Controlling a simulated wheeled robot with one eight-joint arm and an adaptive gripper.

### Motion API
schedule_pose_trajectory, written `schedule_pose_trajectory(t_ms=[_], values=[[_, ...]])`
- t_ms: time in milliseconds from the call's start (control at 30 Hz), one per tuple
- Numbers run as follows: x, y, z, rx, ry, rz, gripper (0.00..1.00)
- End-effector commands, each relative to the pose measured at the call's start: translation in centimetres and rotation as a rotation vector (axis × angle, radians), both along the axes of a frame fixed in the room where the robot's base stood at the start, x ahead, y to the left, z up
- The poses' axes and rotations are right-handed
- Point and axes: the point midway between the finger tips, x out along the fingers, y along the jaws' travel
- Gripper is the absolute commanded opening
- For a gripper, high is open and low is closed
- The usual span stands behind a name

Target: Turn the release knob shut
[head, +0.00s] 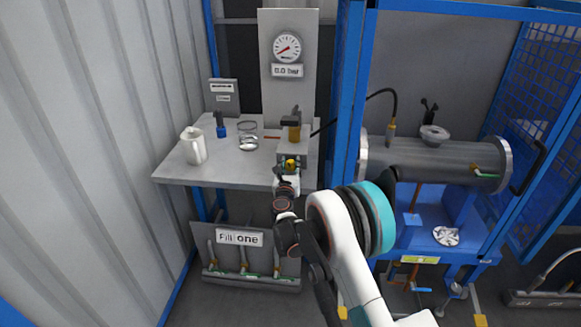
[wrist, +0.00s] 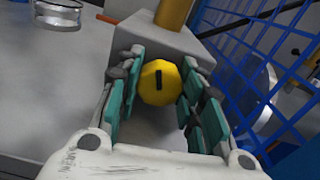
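The release knob (wrist: 159,83) is yellow and faceted with a black bar mark on its face, on the front of a grey block (wrist: 150,38). The bar stands near upright in the wrist view. In the head view the knob (head: 291,163) shows small, just beyond my gripper (head: 289,174). In the wrist view my gripper (wrist: 158,100) is open, its teal-padded fingers on either side of the knob. A narrow gap shows at the left; at the right the pad is very close, and I cannot tell if it touches.
The grey bench (head: 232,171) holds a white jug (head: 193,146), a glass vessel (head: 247,136) and a blue-based fitting (head: 221,128). A gauge (head: 287,47) above is labelled 0.0 bar. A blue mesh (wrist: 245,62) stands close at the right. A steel cylinder (head: 435,163) lies beyond it.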

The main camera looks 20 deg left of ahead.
Motion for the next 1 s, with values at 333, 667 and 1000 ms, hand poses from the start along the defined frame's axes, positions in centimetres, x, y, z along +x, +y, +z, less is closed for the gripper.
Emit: schedule_pose_trajectory(t_ms=[333,667,1000], values=[[0.01,-0.04,0.00,0.105,0.025,0.000,0.11],[0.02,-0.13,0.00,0.364,0.087,0.000,0.11],[0.02,-0.13,-0.01,0.387,0.093,0.000,0.11]])
